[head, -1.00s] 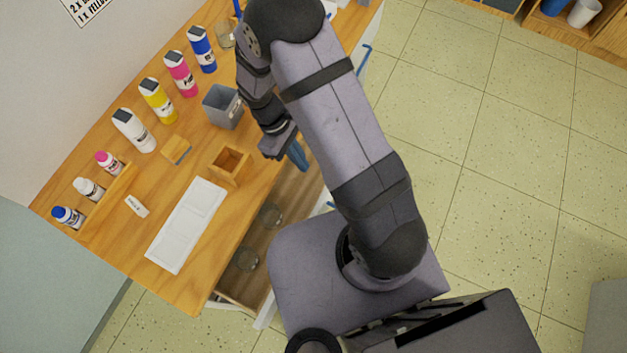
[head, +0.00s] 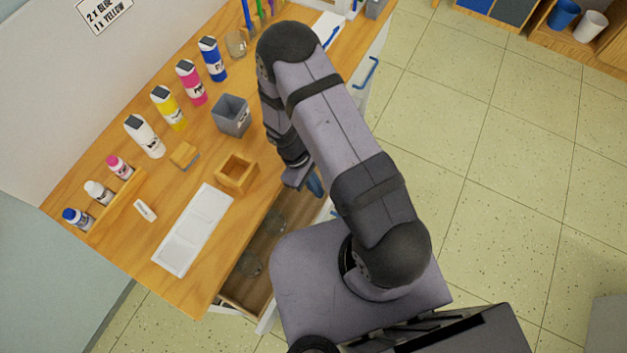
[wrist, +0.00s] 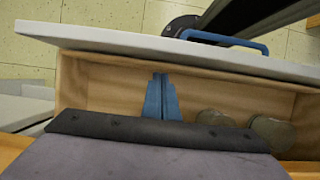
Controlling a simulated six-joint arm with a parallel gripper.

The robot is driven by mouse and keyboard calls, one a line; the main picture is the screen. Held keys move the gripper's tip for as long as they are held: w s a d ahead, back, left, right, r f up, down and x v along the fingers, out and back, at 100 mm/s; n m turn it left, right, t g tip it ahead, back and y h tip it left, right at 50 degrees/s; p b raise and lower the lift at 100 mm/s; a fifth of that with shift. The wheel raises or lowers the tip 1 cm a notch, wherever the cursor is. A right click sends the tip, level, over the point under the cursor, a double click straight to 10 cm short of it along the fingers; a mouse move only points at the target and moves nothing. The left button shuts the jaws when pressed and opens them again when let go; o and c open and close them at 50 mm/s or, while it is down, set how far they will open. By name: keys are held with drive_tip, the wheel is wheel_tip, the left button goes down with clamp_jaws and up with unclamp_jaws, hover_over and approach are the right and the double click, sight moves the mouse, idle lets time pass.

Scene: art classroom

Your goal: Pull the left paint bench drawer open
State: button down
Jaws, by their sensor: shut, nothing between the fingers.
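The left paint bench drawer (head: 240,291) stands open out from the bench, with its wooden inside showing in the head view. In the wrist view, its white front panel (wrist: 150,43) carries a blue handle (wrist: 225,40). My gripper (head: 316,187) is by the drawer's far part, partly hidden by my arm. In the wrist view its blue fingers (wrist: 160,78) are together and empty, over the drawer's inside, apart from the handle.
On the bench top (head: 195,296) are a white palette (head: 193,230), a small wooden box (head: 237,173), a grey bin (head: 232,115) and several paint bottles. Another blue handle (head: 366,73) is farther along the bench front. The tiled floor (head: 500,170) to the right is clear.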

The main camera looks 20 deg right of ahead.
drive_tip(key=shift+s+d+f, duration=0.1)
drive_tip(key=shift+f, duration=0.3)
drive_tip(key=shift+s+d, duration=0.1)
drive_tip(key=s+d+b, duration=0.6)
drive_tip(key=s+d, duration=0.2)
drive_tip(key=shift+s+d, duration=0.2)
drive_tip(key=shift+s, duration=0.05)
drive_tip(key=shift+r, duration=0.2)
drive_tip(key=p+v, duration=0.9)
drive_tip(key=p, duration=0.1)
drive_tip(key=shift+r+p, duration=0.35)
